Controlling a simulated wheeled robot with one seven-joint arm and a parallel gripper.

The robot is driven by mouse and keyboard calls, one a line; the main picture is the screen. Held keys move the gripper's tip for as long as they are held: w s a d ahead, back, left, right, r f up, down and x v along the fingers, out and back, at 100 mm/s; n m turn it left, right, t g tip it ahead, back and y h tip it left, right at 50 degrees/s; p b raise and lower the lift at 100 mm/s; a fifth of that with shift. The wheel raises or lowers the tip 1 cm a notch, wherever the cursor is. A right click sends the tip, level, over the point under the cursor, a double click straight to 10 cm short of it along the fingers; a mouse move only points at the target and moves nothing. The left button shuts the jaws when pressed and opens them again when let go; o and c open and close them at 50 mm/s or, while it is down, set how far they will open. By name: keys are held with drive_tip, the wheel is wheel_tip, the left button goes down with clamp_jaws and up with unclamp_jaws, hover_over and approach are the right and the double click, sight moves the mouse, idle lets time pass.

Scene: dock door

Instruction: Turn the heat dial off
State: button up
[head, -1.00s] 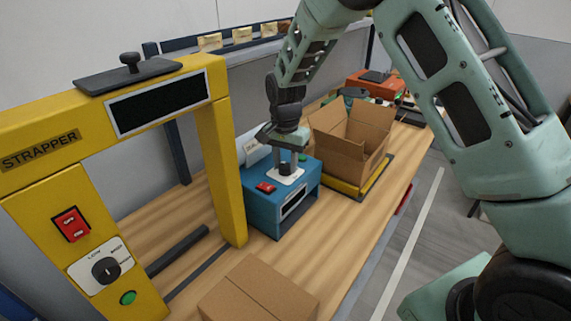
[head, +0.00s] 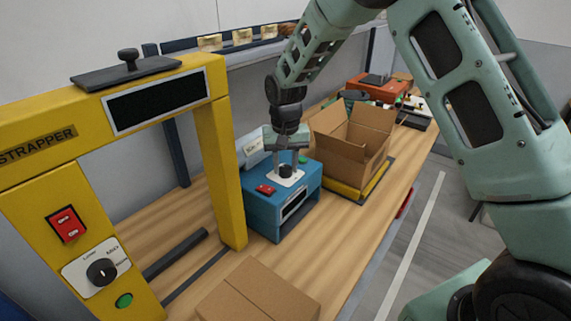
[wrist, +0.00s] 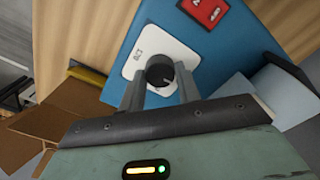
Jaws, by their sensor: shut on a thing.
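A blue machine (head: 265,202) stands on the bench, with a white plate (head: 291,180) on its top. A black round dial (head: 285,172) sits on that plate; in the wrist view the dial (wrist: 159,71) shows a small light pointer mark towards the lower right. Small print on the plate is too blurred to read. My gripper (wrist: 161,88) points down with its two fingers around the dial, shut on its sides. The fingers hide part of the dial's rim. A red switch (head: 265,189) and a green button (head: 303,160) are on the same machine.
A yellow strapper (head: 220,160) arches at the left, with its own black dial (head: 102,271). An open carton (head: 342,155) stands close on the right of the blue machine. A closed carton (head: 255,295) is in front. Bare bench lies between.

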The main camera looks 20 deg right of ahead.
sight(286, 168)
idle(0.3)
drive_tip(key=o, duration=1)
drive_tip(key=shift+r, duration=0.15)
wheel_tip(286, 168, up, 17)
drive_tip(key=b, duration=0.3)
drive_tip(key=shift+r, duration=0.1)
